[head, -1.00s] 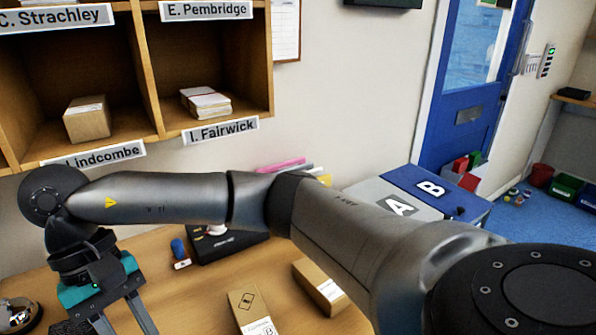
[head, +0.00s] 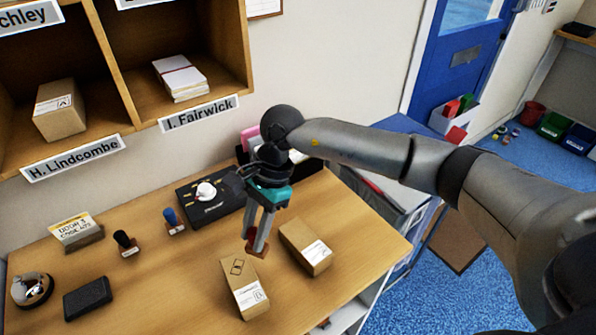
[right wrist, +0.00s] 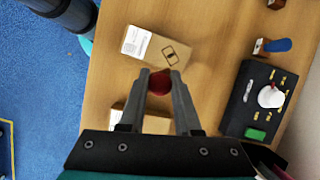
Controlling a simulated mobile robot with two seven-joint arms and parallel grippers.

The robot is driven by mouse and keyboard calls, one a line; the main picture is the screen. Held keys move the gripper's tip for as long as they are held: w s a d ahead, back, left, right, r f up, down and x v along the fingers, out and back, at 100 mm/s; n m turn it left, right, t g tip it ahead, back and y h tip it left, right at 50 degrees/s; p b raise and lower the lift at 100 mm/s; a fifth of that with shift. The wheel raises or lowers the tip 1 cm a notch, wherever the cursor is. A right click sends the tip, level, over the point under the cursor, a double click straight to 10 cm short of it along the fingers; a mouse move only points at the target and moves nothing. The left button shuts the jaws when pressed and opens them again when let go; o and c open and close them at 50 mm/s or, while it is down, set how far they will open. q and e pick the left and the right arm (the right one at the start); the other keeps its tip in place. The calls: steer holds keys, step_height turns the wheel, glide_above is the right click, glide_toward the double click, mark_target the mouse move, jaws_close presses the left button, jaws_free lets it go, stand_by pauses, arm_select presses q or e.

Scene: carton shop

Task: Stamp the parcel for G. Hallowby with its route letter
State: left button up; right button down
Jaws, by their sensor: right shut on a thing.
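My right gripper (head: 257,240) is shut on a stamp (head: 257,252) with a red handle and a wooden base. The red handle (right wrist: 159,82) shows between the fingertips in the right wrist view. In the head view the stamp appears close to two brown cartons; I cannot tell its height above the table. The left carton (head: 238,272) has a printed mark and a white label on top. The right carton (head: 299,240) also has a white label. The names on both labels are too small to read. My left gripper is out of view.
A dark pad (head: 88,298) and a bell (head: 32,290) are at left. Pigeonholes (head: 185,118) rise behind. The table between pad and left carton is clear.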

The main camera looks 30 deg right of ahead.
steer(key=w+d+r+m+t+p, duration=0.1)
steer(key=w+d+m+t+p, duration=0.15)
steer(key=d+m+p, duration=0.35)
steer(key=r+m+t+h+p, duration=0.25)
steer(key=m+p, duration=0.25)
steer(key=m, duration=0.4)
glide_above(298, 233)
steer(key=shift+y, duration=0.25)
steer(key=shift+w+f+b, duration=0.2)
steer(key=shift+f+b, duration=2.05)
steer(key=shift+f, duration=1)
steer(key=shift+f+b, duration=0.4)
steer(key=shift+f, duration=0.1)
steer(key=shift+s+f, duration=0.1)
steer(key=shift+s, duration=0.05)
step_height(298, 233, up, 7)
steer(key=p, duration=0.5)
